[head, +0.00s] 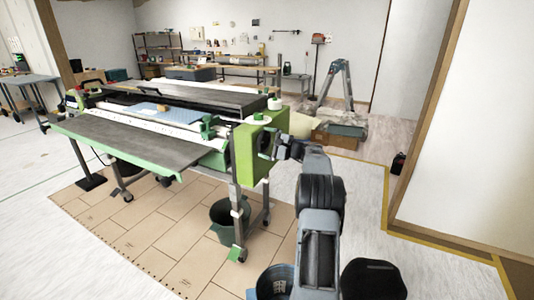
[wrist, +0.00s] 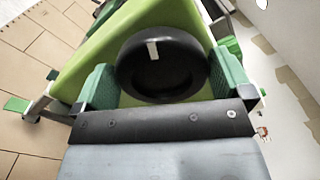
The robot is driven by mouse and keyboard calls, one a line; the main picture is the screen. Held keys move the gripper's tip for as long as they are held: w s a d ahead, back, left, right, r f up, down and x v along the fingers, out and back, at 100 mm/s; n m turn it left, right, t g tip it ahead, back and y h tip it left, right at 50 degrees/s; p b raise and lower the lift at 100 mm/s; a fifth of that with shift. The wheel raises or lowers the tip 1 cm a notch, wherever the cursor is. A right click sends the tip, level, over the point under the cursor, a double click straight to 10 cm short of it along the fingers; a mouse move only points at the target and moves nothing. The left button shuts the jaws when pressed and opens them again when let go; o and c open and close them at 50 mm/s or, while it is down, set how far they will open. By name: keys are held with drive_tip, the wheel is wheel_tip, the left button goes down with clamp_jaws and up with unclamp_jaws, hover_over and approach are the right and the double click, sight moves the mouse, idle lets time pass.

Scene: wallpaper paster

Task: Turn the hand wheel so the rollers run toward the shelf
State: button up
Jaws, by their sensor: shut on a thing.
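The wallpaper paster has a green end housing (head: 250,160) on its right end in the head view. The black hand wheel (wrist: 160,70) sits on that housing and carries a white mark near the upper left of its hub. My gripper (head: 277,149) reaches the housing from the right. In the wrist view its green finger pads (wrist: 164,84) stand on the left and right of the wheel's rim and grip it. In the head view the wheel is mostly hidden by my gripper. A grey shelf (head: 125,141) with a green edge extends along the machine's near side. The rollers are hard to make out.
A dark bucket (head: 224,216) stands under the housing, and another (head: 273,283) is by my base. Cardboard sheeting (head: 150,226) covers the floor under the machine. A stepladder (head: 338,88) and workbench (head: 230,70) stand at the back. A wall is close on the right.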

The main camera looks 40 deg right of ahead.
drive_tip(key=n+b, duration=0.2)
drive_tip(key=b, duration=0.1)
drive_tip(key=f+n+b, duration=0.1)
drive_tip(key=n+b, duration=0.2)
drive_tip(key=shift+f+n, duration=0.1)
drive_tip(key=shift+n, duration=0.2)
drive_tip(key=n+b, duration=0.5)
drive_tip(key=shift+f, duration=0.2)
drive_tip(key=n+b, duration=0.3)
drive_tip(key=n, duration=0.2)
drive_tip(key=shift+w+d+n, duration=0.1)
drive_tip(key=shift+d+n, duration=0.05)
drive_tip(key=shift+n, duration=0.25)
drive_tip(key=n, duration=0.4)
drive_tip(key=shift+d+n+b, duration=0.15)
drive_tip(key=shift+n+b, duration=0.15)
drive_tip(key=shift+b, duration=0.05)
drive_tip(key=n, duration=0.6)
drive_tip(key=shift+w+d, duration=0.2)
drive_tip(key=n, duration=0.6)
drive_tip(key=shift+w+d+r+n, duration=0.1)
drive_tip(key=shift+d+r+n, duration=0.1)
drive_tip(key=shift+n, duration=0.1)
drive_tip(key=n, duration=0.5)
drive_tip(key=shift+r, duration=0.15)
drive_tip(key=shift+r+n+p, duration=0.2)
drive_tip(key=shift+n+p, duration=0.35)
drive_tip(key=shift+n, duration=2.25)
